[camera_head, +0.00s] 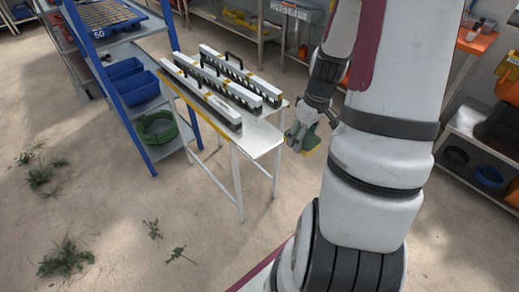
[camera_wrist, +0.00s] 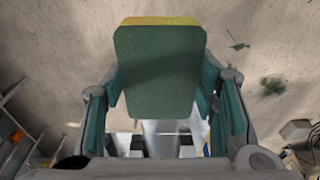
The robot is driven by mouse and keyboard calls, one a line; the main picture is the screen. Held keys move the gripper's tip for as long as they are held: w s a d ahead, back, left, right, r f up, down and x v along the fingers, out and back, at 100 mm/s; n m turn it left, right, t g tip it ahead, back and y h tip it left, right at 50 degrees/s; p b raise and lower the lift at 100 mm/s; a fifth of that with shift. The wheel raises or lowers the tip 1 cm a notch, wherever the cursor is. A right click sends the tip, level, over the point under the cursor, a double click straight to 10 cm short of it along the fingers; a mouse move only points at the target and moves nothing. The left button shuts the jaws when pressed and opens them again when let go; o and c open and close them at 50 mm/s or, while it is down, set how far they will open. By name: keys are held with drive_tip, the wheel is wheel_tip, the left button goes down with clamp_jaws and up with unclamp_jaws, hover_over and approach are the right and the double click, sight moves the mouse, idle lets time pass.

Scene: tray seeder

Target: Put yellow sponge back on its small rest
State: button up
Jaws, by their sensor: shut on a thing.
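The yellow sponge (camera_head: 311,141) has a green face and shows beside my gripper (camera_head: 297,137) in the head view. My gripper is shut on it and holds it in the air, just off the right end of the white table. In the wrist view the sponge's green side (camera_wrist: 158,72) faces the camera, with a thin yellow edge (camera_wrist: 160,20) at its top. The fingers of my gripper (camera_wrist: 160,105) are at its two sides. I cannot make out the small rest in either view.
The white table (camera_head: 259,139) bears several long white bars (camera_head: 240,80) with black undersides. A blue-framed rack (camera_head: 138,100) with blue bins and a green tub (camera_head: 158,127) stands to its left. Shelves (camera_head: 481,133) stand at the right. Sandy floor with weeds is open in front.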

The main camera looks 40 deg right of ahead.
drive_tip(key=shift+s+a, duration=0.15)
drive_tip(key=shift+s, duration=0.1)
drive_tip(key=shift+w+a+f, duration=0.15)
drive_tip(key=shift+w+a, duration=0.05)
drive_tip(key=shift+w, duration=0.1)
drive_tip(key=b, duration=0.1)
hover_over(259, 137)
drive_tip(key=shift+s+d+f, duration=0.15)
drive_tip(key=shift+s+f, duration=0.25)
drive_tip(key=shift+f, duration=0.25)
drive_tip(key=shift+w+f+b, duration=0.2)
drive_tip(key=shift+f+b, duration=0.05)
drive_tip(key=shift+f, duration=0.65)
drive_tip(key=shift+w+f+b, duration=0.15)
drive_tip(key=shift+f+b, duration=0.05)
drive_tip(key=shift+f, duration=0.65)
drive_tip(key=shift+f, duration=0.15)
drive_tip(key=o, duration=1.2)
drive_tip(key=shift+o, duration=0.2)
